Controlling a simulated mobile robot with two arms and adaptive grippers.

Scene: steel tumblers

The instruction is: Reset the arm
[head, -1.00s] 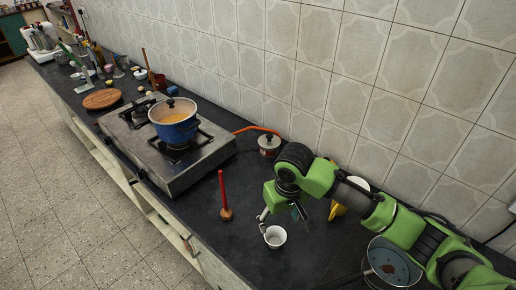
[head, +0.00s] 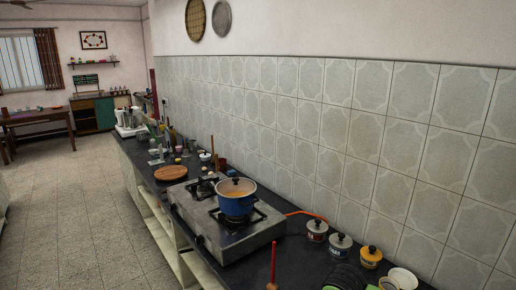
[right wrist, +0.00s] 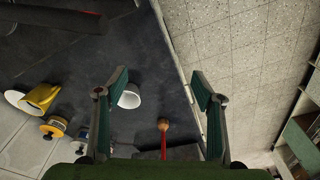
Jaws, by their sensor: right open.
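My right gripper (right wrist: 160,73) shows only in the right wrist view. Its two fingers are spread wide and nothing is between them that I can see as held. A white cup (right wrist: 131,96) stands on the dark counter beyond the left finger, partly covered by it. A wooden-ended red stick (right wrist: 163,125) shows further down between the fingers. In the head view neither arm is in sight. My left gripper is in no view.
A blue pot (head: 237,206) sits on the gas stove (head: 213,243). A round wooden board (head: 171,173) lies further back. The floor (head: 90,220) on the left is clear.

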